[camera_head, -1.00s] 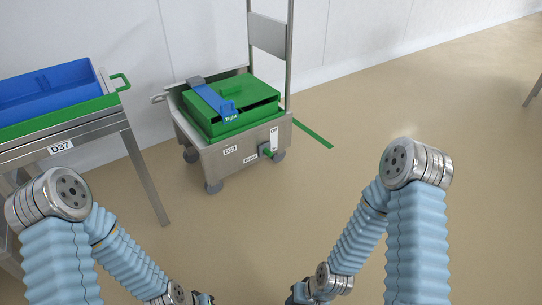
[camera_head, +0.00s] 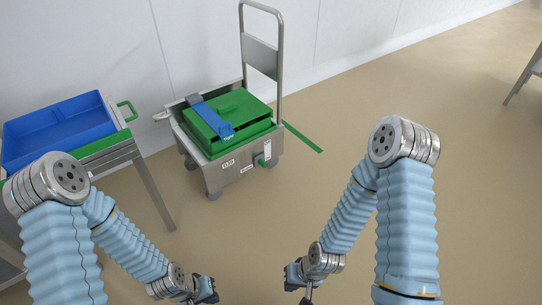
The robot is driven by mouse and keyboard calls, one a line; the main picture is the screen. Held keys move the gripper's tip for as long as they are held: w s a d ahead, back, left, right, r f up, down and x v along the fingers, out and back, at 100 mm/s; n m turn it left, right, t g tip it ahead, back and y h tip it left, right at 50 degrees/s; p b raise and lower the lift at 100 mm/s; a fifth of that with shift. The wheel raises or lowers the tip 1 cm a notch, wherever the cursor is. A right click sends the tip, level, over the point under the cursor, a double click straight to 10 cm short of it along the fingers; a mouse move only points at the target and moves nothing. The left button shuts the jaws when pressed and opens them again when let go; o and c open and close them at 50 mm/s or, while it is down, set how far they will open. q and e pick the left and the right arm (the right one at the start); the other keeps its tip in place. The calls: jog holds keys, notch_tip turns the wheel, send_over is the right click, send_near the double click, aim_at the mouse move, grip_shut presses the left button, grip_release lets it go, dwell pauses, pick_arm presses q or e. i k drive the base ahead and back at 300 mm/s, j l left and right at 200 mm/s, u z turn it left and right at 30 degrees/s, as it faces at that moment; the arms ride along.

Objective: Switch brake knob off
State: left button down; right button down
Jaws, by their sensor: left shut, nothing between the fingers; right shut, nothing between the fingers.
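The brake knob (camera_head: 260,161) is a small green handle on the front face of a metal cart (camera_head: 228,174), near its right corner. A white label stands just above it and another to its left; their print is too small to read surely. My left gripper (camera_head: 210,294) is at the bottom edge, well in front of the cart, shut and empty. My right gripper (camera_head: 306,298) is also low at the bottom edge, shut and empty, and partly cut off. Both are far from the knob and touch nothing visible.
The cart carries a green box (camera_head: 240,106) with a blue strap (camera_head: 212,115), and has a tall metal push handle (camera_head: 281,50). A table with a blue tray (camera_head: 108,112) stands at left. A green floor stripe (camera_head: 305,138) lies right of the cart. The floor ahead is open.

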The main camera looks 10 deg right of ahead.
aim_at(260, 159)
jog(key=u, duration=0.5)
jog(key=i+l+u, duration=0.3)
jog(key=l+u, duration=0.25)
jog(key=l, duration=0.3)
jog(key=i+l+u, duration=0.1)
jog(key=l+u, duration=0.2)
jog(key=l, duration=0.2)
jog(key=i+l, duration=0.1)
jog(key=l, duration=0.7)
jog(key=i+l+u, duration=0.1)
jog(key=l, duration=0.7)
